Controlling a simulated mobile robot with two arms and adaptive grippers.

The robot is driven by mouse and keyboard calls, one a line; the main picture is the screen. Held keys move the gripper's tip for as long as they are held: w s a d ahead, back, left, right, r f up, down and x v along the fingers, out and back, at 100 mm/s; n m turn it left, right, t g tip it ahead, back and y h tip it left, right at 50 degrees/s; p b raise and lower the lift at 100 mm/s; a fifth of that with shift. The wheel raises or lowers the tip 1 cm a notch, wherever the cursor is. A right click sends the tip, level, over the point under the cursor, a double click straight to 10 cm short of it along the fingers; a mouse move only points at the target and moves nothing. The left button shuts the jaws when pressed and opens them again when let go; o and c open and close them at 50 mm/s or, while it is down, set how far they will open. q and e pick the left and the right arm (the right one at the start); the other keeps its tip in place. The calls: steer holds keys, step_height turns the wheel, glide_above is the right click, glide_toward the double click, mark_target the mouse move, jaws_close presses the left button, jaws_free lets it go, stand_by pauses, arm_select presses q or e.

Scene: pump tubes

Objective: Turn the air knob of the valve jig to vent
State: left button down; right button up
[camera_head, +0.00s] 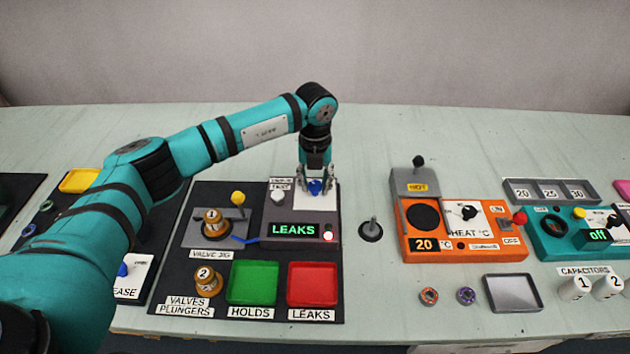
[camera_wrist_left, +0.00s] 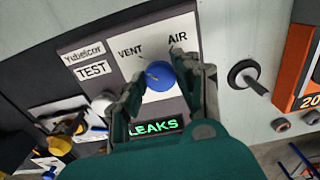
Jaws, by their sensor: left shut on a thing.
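The blue air knob (camera_head: 315,188) is on the grey test box (camera_head: 287,228) beside the valve jig (camera_head: 218,232). My left gripper (camera_head: 316,180) reaches down from above and is shut on the knob. In the left wrist view the knob (camera_wrist_left: 160,76) sits between the fingers (camera_wrist_left: 160,84), below the VENT (camera_wrist_left: 130,52) and AIR (camera_wrist_left: 177,37) labels. A small pale mark on the knob lies toward its left, on the VENT side; its exact angle is hard to tell. The box's display (camera_wrist_left: 155,128) reads LEAKS in green. My right gripper is out of view.
Valve 1 (camera_head: 213,221) stands on the jig and valve 2 (camera_head: 207,282) in front. Green (camera_head: 254,283) and red (camera_head: 313,284) trays lie before the box. A dark post (camera_head: 371,230) and the orange heater (camera_head: 480,245) are to the right.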

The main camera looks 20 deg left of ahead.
mark_target(315, 184)
arm_select(q)
steer(key=shift+r, duration=0.1)
steer(key=c, duration=0.9)
jaws_free()
step_height(315, 184, up, 12)
steer(key=shift+f, duration=0.1)
